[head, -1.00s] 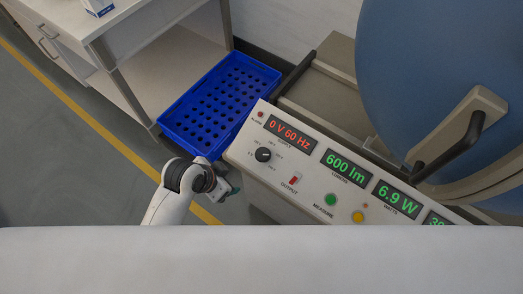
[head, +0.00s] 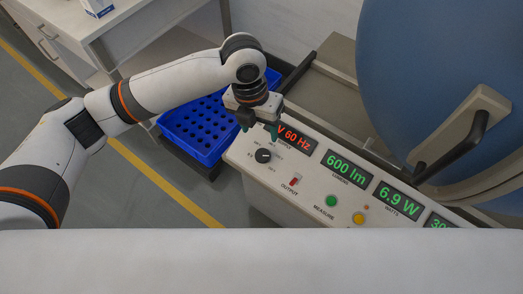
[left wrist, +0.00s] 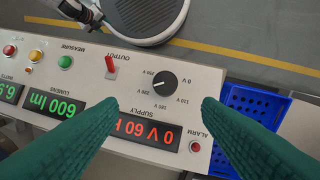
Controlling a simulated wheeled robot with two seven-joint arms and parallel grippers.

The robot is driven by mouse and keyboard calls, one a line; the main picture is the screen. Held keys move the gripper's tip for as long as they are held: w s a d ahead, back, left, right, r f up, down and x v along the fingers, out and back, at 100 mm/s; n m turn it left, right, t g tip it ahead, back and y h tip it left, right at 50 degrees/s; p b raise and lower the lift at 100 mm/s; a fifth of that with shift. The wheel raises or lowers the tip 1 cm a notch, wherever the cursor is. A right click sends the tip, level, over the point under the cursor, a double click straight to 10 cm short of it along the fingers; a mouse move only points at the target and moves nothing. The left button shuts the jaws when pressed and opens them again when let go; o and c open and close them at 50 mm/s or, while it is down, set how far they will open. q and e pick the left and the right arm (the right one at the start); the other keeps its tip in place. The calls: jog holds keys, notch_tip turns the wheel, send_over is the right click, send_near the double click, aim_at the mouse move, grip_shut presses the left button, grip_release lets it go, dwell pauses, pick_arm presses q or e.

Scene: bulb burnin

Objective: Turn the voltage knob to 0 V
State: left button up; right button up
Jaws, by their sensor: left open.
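The voltage knob (head: 263,156) is a round black knob on the sloped white panel, left of the red output switch (head: 295,180). It also shows in the left wrist view (left wrist: 164,80), upside down, with voltage marks around it. The supply display (left wrist: 146,129) reads 0 V 60 Hz; my gripper hides part of it in the head view. My left gripper (head: 259,128) is open and empty above the panel, at the display end just behind the knob. In the left wrist view its green fingers (left wrist: 160,103) spread on either side of the knob's line, apart from it. My right gripper is out of view.
A blue rack with holes (head: 197,130) stands left of the panel, partly behind my left arm. Green measure (head: 331,200) and yellow (head: 358,218) buttons sit to the right. A big blue sphere with a handle (head: 465,135) stands behind the panel.

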aim_at(262, 155)
pick_arm(q)
jog(key=shift+m, duration=0.4)
jog(key=f, duration=1.1)
jog(key=shift+s+d+f, duration=0.2)
jog(key=shift+d+f, duration=0.1)
jog(key=c, duration=1)
